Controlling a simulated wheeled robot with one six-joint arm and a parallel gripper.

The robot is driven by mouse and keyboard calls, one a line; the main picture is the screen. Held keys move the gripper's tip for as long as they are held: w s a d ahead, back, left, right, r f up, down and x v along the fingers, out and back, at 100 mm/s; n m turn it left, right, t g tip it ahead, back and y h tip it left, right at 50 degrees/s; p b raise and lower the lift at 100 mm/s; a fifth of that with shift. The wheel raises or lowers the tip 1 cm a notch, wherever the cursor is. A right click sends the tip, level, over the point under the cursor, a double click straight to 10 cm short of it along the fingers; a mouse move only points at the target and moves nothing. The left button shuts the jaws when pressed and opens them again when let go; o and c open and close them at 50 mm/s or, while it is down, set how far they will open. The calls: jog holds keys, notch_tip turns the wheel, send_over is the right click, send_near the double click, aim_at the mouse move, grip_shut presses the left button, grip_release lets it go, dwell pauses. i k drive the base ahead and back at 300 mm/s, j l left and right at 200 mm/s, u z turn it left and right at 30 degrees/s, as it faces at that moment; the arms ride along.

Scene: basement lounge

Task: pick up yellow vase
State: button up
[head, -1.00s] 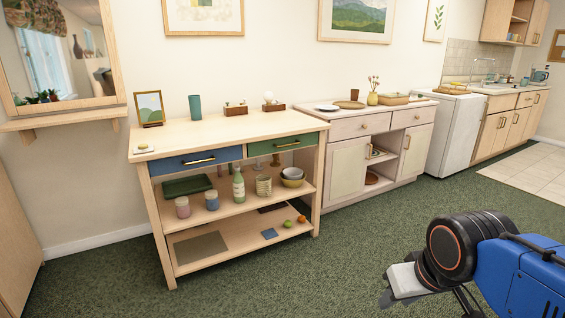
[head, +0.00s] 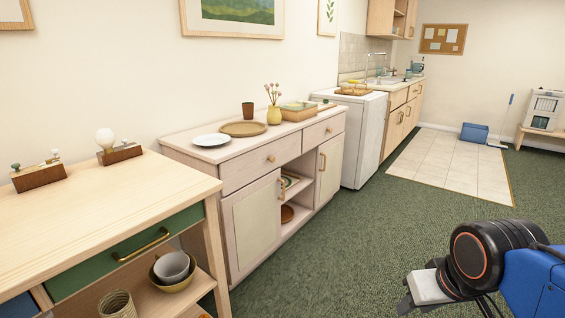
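The yellow vase (head: 274,116) stands upright on top of the whitish cabinet (head: 223,154) in the head view, with a few pinkish stems in it. It is between a round tan tray and a box-like item. My gripper (head: 418,296) is at the lower right, low over the green carpet and well apart from the vase. Its fingers are partly hidden by its own body and small in view, so I cannot tell whether it is open or shut.
A white plate (head: 211,140), a round tray (head: 243,129), a brown cup (head: 248,109) and a box (head: 298,112) share the cabinet top. A wooden table (head: 105,205) with drawers stands at left. A white appliance (head: 364,140) is beyond the cabinet. The green carpet (head: 370,225) in front is clear.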

aim_at(274, 115)
jog(key=i+l+z, duration=0.15)
jog(key=i+z, duration=0.2)
jog(key=i, duration=0.4)
jog(key=i+j+z, duration=0.1)
jog(key=i+z, duration=0.3)
jog(key=i, duration=0.4)
jog(key=i+u, duration=0.45)
jog(key=i+l+u, duration=0.15)
jog(key=u, duration=0.25)
jog(key=i+l+u, duration=0.25)
jog(key=u, duration=0.2)
jog(key=i+l, duration=0.05)
jog(key=i, duration=0.05)
